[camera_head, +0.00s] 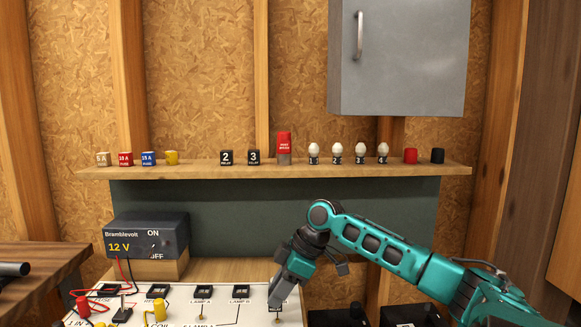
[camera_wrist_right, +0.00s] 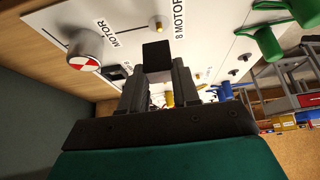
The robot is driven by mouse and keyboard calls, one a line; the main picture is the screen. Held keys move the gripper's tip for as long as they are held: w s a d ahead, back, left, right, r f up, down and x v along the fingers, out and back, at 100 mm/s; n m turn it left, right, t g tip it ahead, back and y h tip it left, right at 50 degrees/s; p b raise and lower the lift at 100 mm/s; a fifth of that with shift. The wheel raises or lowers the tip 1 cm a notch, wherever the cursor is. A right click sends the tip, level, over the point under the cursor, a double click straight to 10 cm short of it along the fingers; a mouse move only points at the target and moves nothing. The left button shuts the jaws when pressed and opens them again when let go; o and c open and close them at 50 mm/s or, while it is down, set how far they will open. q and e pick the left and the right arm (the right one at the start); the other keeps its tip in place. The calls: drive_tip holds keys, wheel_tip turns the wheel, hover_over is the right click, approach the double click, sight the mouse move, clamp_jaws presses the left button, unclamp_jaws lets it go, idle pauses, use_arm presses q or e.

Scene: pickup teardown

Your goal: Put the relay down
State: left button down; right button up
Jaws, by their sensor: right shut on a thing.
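My right gripper (camera_head: 279,297) reaches down over the white board at the bottom of the head view. In the right wrist view its fingers (camera_wrist_right: 158,82) are shut on a small black block, the relay (camera_wrist_right: 157,56), held close to the board's face. I cannot tell whether the relay touches the board. Two black relays marked 2 (camera_head: 226,158) and 3 (camera_head: 254,158) stand on the shelf. My left gripper is not in view.
The wooden shelf (camera_head: 200,172) also carries fuses, a red tester (camera_head: 284,148), bulbs (camera_head: 337,152) and caps. The 12 V supply (camera_head: 146,237) stands left of the gripper. On the white board (camera_wrist_right: 215,30), a red-white motor disc (camera_wrist_right: 85,48) and green plugs (camera_wrist_right: 283,38) stick out.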

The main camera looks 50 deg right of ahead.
drive_tip(key=a+f+m+t+h, duration=0.1)
drive_tip(key=a+m+h, duration=0.3)
drive_tip(key=a, duration=2.3)
drive_tip(key=m, duration=0.4)
drive_tip(key=shift+s+a, duration=0.4)
